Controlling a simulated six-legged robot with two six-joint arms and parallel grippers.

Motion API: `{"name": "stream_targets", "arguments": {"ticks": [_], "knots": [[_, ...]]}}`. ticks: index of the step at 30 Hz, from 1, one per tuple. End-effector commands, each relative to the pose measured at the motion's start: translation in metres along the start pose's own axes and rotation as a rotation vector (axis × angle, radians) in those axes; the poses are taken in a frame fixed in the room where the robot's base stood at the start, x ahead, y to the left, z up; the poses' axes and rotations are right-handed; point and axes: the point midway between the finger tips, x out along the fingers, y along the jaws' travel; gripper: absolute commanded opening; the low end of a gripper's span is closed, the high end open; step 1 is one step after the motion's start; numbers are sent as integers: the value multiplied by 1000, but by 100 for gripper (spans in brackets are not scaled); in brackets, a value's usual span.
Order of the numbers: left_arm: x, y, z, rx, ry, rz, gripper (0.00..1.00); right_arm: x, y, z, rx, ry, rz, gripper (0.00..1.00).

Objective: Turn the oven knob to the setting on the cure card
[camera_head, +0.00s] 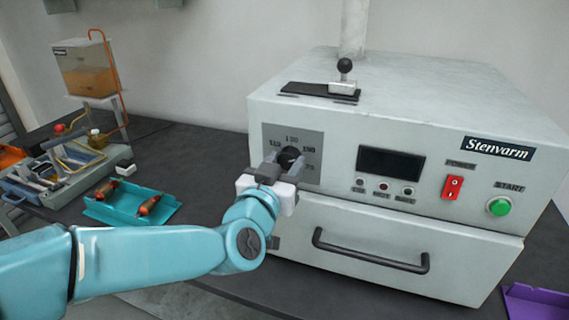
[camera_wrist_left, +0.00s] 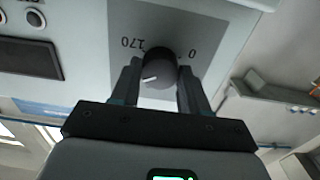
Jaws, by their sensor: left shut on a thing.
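The oven (camera_head: 400,120) is a pale grey box with a dial plate (camera_head: 272,139) on the left of its front. The round dark oven knob (camera_head: 289,157) sits on that plate. My left gripper (camera_head: 281,163) is at the plate with its fingers on either side of the knob, shut on it. The left wrist view shows the knob (camera_wrist_left: 158,73) between the fingers (camera_wrist_left: 159,85), with a white pointer line and the numbers 170 and 0 by it. The gripper hides part of the dial in the head view. I cannot make out a cure card. My right gripper is out of view.
The oven front has a dark display (camera_head: 390,164), a red power switch (camera_head: 453,188), a green start button (camera_head: 499,207) and a drawer handle (camera_head: 370,252). A teal tray (camera_head: 112,217) with two copper-coloured parts lies left. A purple tray (camera_head: 535,302) is at lower right.

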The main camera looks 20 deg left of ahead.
Motion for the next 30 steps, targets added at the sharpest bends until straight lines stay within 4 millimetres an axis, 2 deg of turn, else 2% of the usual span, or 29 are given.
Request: {"name": "stream_targets", "arguments": {"ticks": [11,12,14,25,30], "knots": [[0,0,2,4,-5,1,14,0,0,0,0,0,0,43],[0,0,2,3,-5,2,51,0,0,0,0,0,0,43],[0,0,2,3,-5,1,70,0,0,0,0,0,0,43],[-5,0,0,2,-1,1,70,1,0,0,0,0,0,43],[-35,0,0,1,1,2,70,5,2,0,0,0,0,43]]}}
